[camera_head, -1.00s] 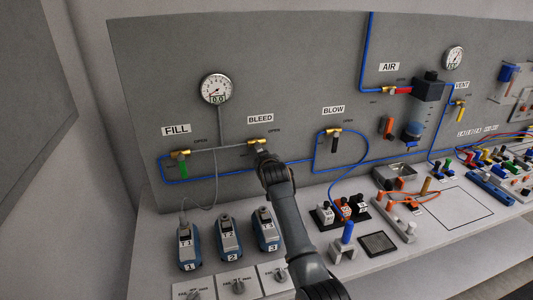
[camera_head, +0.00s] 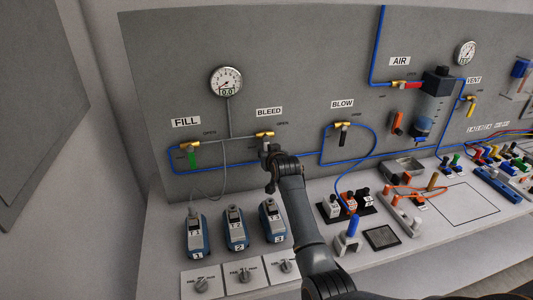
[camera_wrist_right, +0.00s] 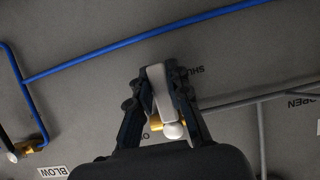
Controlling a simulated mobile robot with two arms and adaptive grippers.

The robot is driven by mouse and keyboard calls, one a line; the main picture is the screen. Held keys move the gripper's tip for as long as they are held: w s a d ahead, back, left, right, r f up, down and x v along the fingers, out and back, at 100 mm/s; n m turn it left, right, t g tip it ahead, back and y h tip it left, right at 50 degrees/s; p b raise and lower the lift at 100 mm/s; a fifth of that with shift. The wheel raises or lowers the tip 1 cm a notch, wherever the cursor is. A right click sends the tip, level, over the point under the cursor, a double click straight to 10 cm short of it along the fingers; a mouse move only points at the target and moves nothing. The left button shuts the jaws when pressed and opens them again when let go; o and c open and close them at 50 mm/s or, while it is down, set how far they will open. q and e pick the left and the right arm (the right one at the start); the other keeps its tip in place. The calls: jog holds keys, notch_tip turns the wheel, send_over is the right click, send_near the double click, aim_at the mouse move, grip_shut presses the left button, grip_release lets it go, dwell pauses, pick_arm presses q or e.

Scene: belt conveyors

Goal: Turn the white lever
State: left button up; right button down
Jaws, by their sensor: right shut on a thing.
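The white lever (camera_wrist_right: 159,92) belongs to the brass BLEED valve (camera_head: 265,134) on the grey panel. In the wrist view it lies between the two dark fingers of my right gripper (camera_wrist_right: 160,80), which is shut on it. The lever points away from the brass body, beside the printed word SHUT; a white rounded end (camera_wrist_right: 174,130) shows near the brass. In the head view my right gripper (camera_head: 268,149) is just below the BLEED valve and hides most of the lever. My left gripper is not in view.
The FILL valve with a green lever (camera_head: 194,159) is to the left, and the BLOW valve with a black lever (camera_head: 344,139) to the right. A gauge (camera_head: 226,81) hangs above. Blue tubing (camera_head: 300,157) runs along the panel. Several blue-grey devices (camera_head: 235,229) stand below on the bench.

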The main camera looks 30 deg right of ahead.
jog(key=c, duration=1.2)
grip_release()
jog(key=v, duration=1.2)
jog(key=shift+f, duration=0.1)
